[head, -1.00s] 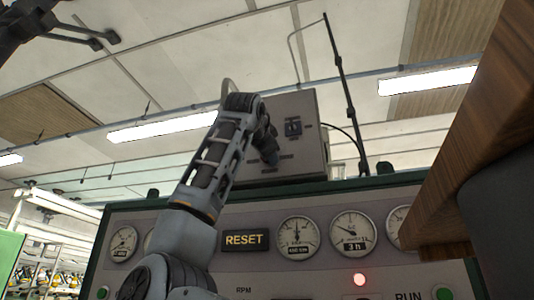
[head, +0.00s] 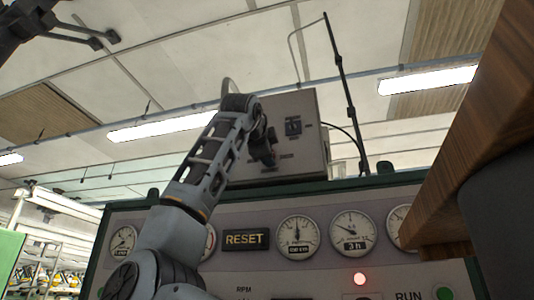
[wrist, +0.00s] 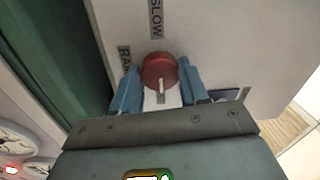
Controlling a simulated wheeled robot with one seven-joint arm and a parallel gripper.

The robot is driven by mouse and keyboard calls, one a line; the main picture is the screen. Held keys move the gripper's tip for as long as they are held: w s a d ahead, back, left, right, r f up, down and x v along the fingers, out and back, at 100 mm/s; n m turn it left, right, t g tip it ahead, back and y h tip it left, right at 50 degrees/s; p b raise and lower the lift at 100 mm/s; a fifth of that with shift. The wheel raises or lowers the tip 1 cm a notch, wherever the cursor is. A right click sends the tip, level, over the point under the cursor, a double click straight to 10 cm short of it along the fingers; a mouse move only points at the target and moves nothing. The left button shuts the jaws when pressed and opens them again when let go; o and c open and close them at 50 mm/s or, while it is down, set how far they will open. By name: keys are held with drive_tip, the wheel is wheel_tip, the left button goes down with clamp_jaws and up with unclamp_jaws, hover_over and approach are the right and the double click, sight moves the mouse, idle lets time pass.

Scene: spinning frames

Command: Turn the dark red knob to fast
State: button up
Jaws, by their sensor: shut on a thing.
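The dark red knob (wrist: 158,70) sits on the pale face of a grey box, seen in the wrist view. It is round, with a white pointer line that points down in that view, away from the SLOW label (wrist: 155,18). My gripper (wrist: 159,78) has its two blue fingers on either side of the knob and is shut on it. In the head view my gripper (head: 264,148) is in front of the grey box (head: 310,130); the knob is hidden there. I cannot read a fast label.
A part-hidden label (wrist: 124,60) is left of the knob. Below the box is a panel with gauges (head: 298,236), a RESET plate (head: 246,239) and a lit red lamp (head: 360,279). A wooden board (head: 480,130) juts in at the right.

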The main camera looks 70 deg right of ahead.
drive_tip(key=shift+r, duration=0.1)
drive_tip(key=o, duration=1)
drive_tip(key=shift+o, duration=0.2)
drive_tip(key=shift+a, duration=0.1)
drive_tip(key=a+b, duration=0.2)
drive_tip(key=a, duration=0.5)
drive_tip(key=shift+s+a+f, duration=0.35)
